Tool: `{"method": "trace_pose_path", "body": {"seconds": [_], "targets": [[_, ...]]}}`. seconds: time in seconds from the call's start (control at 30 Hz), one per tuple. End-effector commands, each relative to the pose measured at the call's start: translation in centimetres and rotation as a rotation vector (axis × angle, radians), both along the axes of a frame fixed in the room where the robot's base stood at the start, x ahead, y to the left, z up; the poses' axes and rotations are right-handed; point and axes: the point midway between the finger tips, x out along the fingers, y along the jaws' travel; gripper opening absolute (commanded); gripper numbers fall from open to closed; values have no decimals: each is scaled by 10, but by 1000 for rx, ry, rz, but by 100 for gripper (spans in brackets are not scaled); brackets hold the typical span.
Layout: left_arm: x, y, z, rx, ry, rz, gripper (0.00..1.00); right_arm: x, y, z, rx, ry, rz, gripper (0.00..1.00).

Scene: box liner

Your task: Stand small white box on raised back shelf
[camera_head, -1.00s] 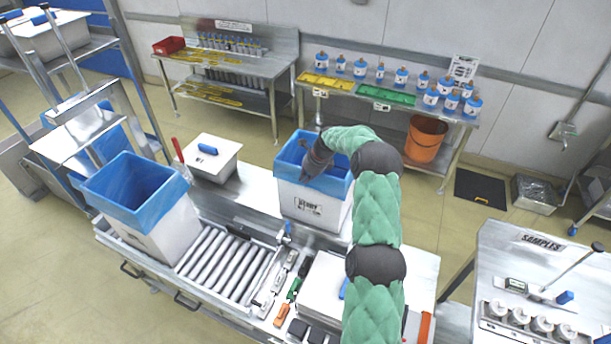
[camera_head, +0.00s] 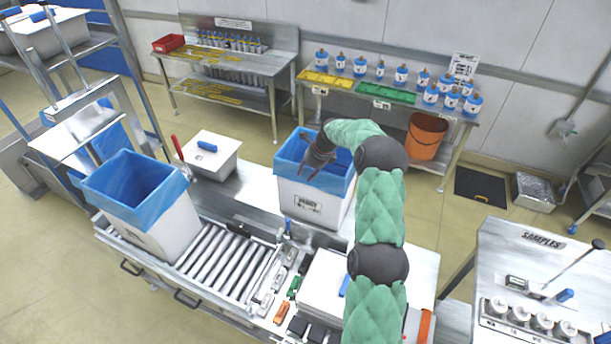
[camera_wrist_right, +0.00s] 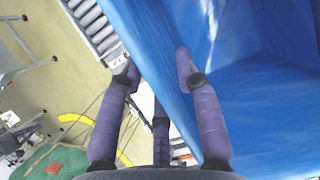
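A small white box (camera_head: 308,206) with a blue liner (camera_head: 288,160) folded over its rim stands upright on the raised back shelf (camera_head: 253,192) of the workstation. A printed label faces front. In the right wrist view my right gripper (camera_wrist_right: 157,72) is open. Its left finger is beside the liner's edge, and its right finger is over the blue liner (camera_wrist_right: 255,60). The fingertips are apart; light contact cannot be told. My left gripper is not in view.
A larger white box (camera_head: 172,232) with a blue liner stands on the rollers (camera_head: 222,262) at left. A lidded white container (camera_head: 205,162) is on the back shelf to the left. Small tools and a white panel (camera_head: 318,285) lie in front.

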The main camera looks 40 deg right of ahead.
Motion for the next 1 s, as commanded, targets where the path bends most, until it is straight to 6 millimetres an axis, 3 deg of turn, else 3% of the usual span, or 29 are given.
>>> {"method": "trace_pose_path", "body": {"seconds": [0.3,0.5,1.0], "targets": [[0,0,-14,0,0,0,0,-22,-11,58,0,-1,0,34],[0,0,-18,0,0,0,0,-32,-15,83,0,0,0,34],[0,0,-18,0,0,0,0,-35,-16,92,1,0,0,34]]}}
